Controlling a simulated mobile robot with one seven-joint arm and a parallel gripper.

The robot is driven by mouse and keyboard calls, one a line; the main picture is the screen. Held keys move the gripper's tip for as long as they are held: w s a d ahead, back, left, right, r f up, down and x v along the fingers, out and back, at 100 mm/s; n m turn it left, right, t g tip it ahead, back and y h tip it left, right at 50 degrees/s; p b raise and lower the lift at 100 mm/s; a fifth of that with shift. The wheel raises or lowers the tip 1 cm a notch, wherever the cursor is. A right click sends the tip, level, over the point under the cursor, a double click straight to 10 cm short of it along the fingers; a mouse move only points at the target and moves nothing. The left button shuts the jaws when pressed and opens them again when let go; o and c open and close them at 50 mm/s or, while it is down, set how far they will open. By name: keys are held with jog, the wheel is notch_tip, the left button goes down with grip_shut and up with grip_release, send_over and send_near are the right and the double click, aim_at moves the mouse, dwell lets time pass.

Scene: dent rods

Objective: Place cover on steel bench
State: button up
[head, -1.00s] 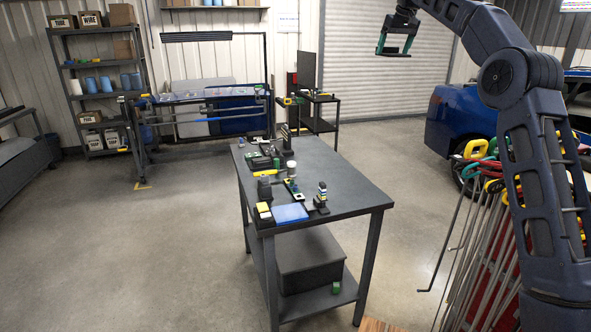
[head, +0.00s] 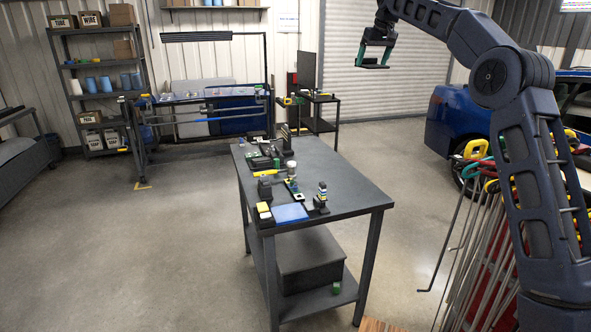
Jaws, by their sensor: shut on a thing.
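The steel bench (head: 345,190) is the dark grey table in the middle of the head view, with a lower shelf. My gripper (head: 373,64) hangs high at the top, above and beyond the bench's right side in the picture, well clear of its top. It is shut on a small dark green piece (head: 372,66), level and seen nearly edge-on. The piece is too small to tell for sure that it is the cover.
Small tools, a blue pad (head: 289,213) and dark holders crowd the bench top's left half; its right half is bare. A dark box (head: 308,260) sits on the lower shelf. A rack of long rods (head: 480,240) stands right of the bench, near a blue car (head: 457,120).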

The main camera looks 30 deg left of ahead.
aim_at(357, 192)
notch_tip(357, 192, down, 54)
jog(key=shift+r, duration=0.25)
jog(key=shift+f, duration=0.15)
jog(key=o, duration=0.9)
jog(key=shift+c, duration=0.2)
jog(key=v, duration=1.2)
jog(key=shift+r, duration=0.2)
